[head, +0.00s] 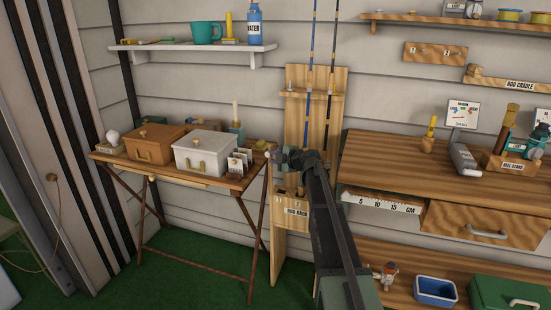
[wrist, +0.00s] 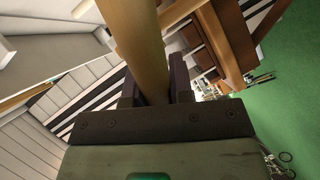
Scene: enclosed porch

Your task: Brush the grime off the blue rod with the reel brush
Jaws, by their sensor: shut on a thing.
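The blue rod (head: 312,62) stands upright in the wooden rod rack (head: 298,80), left of a dark rod (head: 333,55). Its lower part is hidden behind my arm. My gripper (head: 276,156) is in front of the rack's left side, near the folding table's right end. In the wrist view my gripper (wrist: 156,95) is shut on a thick, round, tan wooden handle (wrist: 138,35). The handle's far end is out of view, so I cannot tell what it belongs to. A brown-bristled brush (head: 507,121) stands in the reel stand (head: 504,163) on the right bench.
The folding table (head: 222,183) holds a brown box (head: 152,146), a white box (head: 203,154) and cards (head: 240,161). A wall shelf (head: 190,53) hangs above. The right bench (head: 405,155) carries a grey device (head: 463,156). The green floor left of the rack is clear.

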